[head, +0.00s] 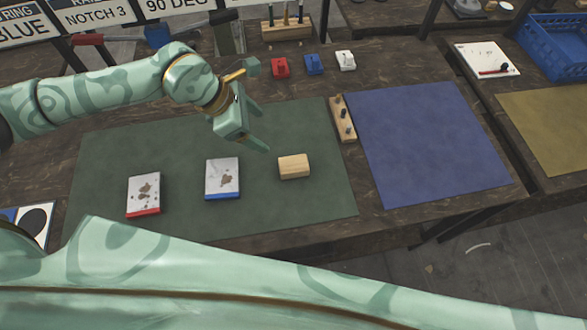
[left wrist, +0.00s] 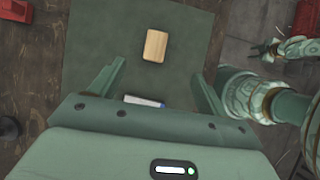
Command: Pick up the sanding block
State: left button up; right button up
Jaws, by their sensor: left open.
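The sanding block, a pale wooden block (head: 294,167), lies on the dark green mat (head: 310,125) near its right side. It also shows in the left wrist view (left wrist: 156,45), beyond the fingertips. My left gripper (head: 262,131) is open and empty, above the mat and up and left of the block in the head view, apart from it. In the left wrist view its two fingers (left wrist: 160,78) are spread wide. My right gripper (left wrist: 263,50) is small at the upper right of that view, clear of the block; its jaw state is unclear.
A wooden peg strip (head: 343,118) stands between the green mat and a blue mat (head: 425,140). Red, blue and white small parts (head: 313,64) sit behind.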

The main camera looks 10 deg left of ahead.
pick_arm(q)
jog(key=b, duration=0.4)
send_near(294, 164)
jog(key=x, duration=0.1)
jog(key=b+x, duration=0.1)
jog(key=x, duration=0.2)
jog(key=shift+s+f, duration=0.1)
jog(key=shift+s, duration=0.15)
jog(key=x, duration=0.2)
jog(key=b+x, duration=0.1)
jog(key=x, duration=0.1)
jog(key=b+x, duration=0.1)
jog(key=x, duration=0.1)
jog(key=shift+w, duration=0.3)
pick_arm(e)
notch_tip(294, 164, down, 9)
jog(key=s, duration=0.1)
jog(key=shift+s, duration=0.15)
pick_arm(q)
jog(key=c, duration=1.1)
